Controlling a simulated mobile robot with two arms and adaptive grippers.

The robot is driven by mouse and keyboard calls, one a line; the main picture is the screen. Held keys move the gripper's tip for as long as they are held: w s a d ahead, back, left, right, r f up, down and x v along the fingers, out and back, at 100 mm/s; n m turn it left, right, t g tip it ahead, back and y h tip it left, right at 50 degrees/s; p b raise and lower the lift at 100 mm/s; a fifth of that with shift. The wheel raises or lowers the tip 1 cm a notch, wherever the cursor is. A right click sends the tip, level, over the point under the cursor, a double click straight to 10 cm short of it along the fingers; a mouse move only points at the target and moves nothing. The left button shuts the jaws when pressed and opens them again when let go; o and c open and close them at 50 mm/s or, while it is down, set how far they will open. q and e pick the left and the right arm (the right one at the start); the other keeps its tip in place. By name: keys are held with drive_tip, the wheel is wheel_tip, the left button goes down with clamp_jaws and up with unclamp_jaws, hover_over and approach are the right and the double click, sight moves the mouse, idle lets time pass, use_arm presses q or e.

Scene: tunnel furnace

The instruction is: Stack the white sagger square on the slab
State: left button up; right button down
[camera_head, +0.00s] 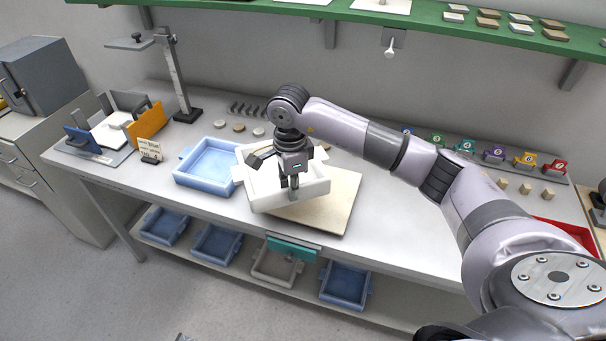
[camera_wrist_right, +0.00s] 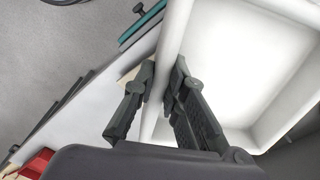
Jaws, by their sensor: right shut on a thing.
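The white sagger (camera_head: 318,188), an open square box, is over the left and back part of the beige slab (camera_head: 325,213) on the bench in the head view. It sits off-centre, beyond the slab's left edge, with bare slab to its right and front. I cannot tell whether it touches the slab. My right gripper (camera_head: 292,188) reaches down at the sagger's front wall. In the right wrist view my gripper (camera_wrist_right: 164,72) is shut with one finger on each side of the white sagger wall (camera_wrist_right: 176,35). My left gripper is not in view.
A blue tray (camera_head: 207,164) stands close to the sagger's left. Several trays sit on the lower shelf (camera_head: 218,244). A green shelf (camera_head: 430,24) hangs above the bench. The bench front edge is near the slab.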

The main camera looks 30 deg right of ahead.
sight(301, 181)
drive_tip(key=d+m, duration=0.1)
drive_tip(key=m, duration=0.1)
drive_tip(key=w+d+f+m, duration=0.1)
drive_tip(key=m, duration=0.1)
drive_tip(key=w+d+m+p, duration=0.1)
drive_tip(key=m, duration=0.1)
drive_tip(key=shift+d+f, duration=0.2)
drive_tip(key=shift+d, duration=0.05)
drive_tip(key=shift+d+f+m, duration=0.3)
drive_tip(key=shift+d+m, duration=0.1)
drive_tip(key=shift+m, duration=0.5)
drive_tip(key=shift+d+f, duration=0.1)
drive_tip(key=shift+f, duration=0.05)
use_arm(q)
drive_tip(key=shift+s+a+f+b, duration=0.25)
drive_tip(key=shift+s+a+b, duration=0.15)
drive_tip(key=shift+b, duration=0.65)
use_arm(e)
drive_tip(key=shift+f, duration=2)
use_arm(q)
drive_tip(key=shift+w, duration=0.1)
use_arm(e)
drive_tip(key=shift+r, duration=0.1)
use_arm(q)
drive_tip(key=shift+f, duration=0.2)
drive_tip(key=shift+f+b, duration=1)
drive_tip(key=shift+b, duration=0.2)
use_arm(e)
drive_tip(key=shift+f, duration=1.45)
